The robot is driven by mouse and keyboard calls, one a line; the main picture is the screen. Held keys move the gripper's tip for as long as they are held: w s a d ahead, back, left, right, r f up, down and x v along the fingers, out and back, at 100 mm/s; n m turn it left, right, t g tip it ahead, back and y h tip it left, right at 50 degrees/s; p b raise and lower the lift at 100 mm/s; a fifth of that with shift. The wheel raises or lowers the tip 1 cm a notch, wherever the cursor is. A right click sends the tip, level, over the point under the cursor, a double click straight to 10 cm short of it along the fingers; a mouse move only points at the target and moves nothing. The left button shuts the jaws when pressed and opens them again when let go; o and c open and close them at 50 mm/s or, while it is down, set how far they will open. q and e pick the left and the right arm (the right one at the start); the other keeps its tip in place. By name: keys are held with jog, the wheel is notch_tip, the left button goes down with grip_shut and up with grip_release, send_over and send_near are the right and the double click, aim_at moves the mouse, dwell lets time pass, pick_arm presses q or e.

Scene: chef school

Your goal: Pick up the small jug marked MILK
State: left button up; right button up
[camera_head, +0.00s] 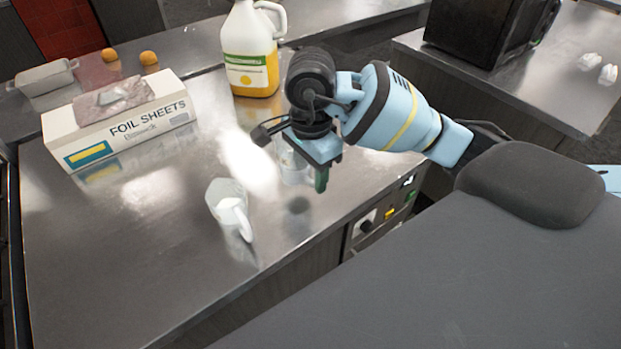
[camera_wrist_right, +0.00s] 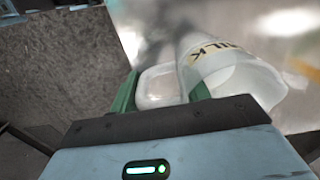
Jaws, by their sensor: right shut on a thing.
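The small jug marked MILK (camera_wrist_right: 225,66) is clear with pale contents, and its label shows in the right wrist view. In the head view the jug (camera_head: 292,168) is mostly hidden behind my right gripper (camera_head: 312,172). The green fingers of my right gripper (camera_wrist_right: 163,91) are shut on the jug's handle, one finger on each side. I cannot tell whether the jug touches the counter. My left gripper is not in view.
A second white jug (camera_head: 229,203) stands on the steel counter (camera_head: 110,255). A foil sheets box (camera_head: 125,125), a jug of yellow liquid (camera_head: 250,55) and a pale container (camera_head: 45,78) stand further back. The counter's front left is clear.

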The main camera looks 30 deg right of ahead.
jog(key=shift+r+p, duration=0.3)
jog(key=shift+r, duration=2.25)
dwell(1.3)
